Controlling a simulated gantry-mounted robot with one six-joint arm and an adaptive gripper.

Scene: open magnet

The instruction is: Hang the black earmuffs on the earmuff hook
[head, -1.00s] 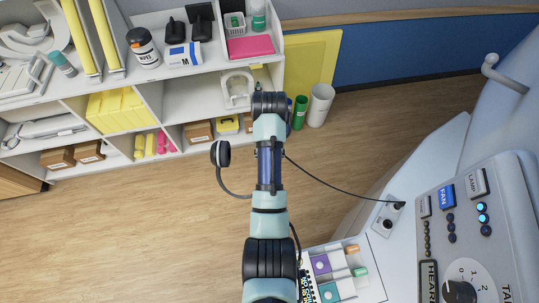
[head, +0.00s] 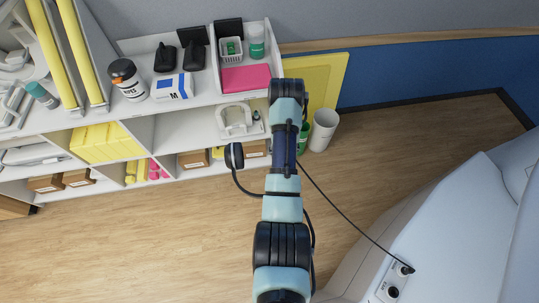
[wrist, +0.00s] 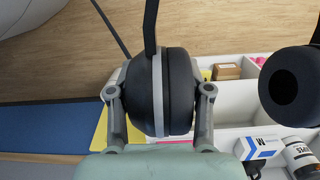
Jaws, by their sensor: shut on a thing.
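The black earmuffs are in my gripper (wrist: 160,92). In the wrist view its two fingers stand on either side of one black ear cup (wrist: 178,88) with a grey rim and are shut on it. The headband rises out of the top of the frame. The other ear cup (wrist: 290,86) hangs free at the right. In the head view one cup (head: 234,155) and part of the band show left of my arm. The arm hides the gripper and the rest of the earmuffs there. I make out no earmuff hook in the current frames.
A white shelf unit (head: 198,103) with bottles, boxes and a pink item stands at the back left. A white bin (head: 323,130) and yellow panel (head: 327,82) stand beside it. A thin black cable runs from near my arm to a jack (head: 405,270). Open floor (head: 140,240) lies left.

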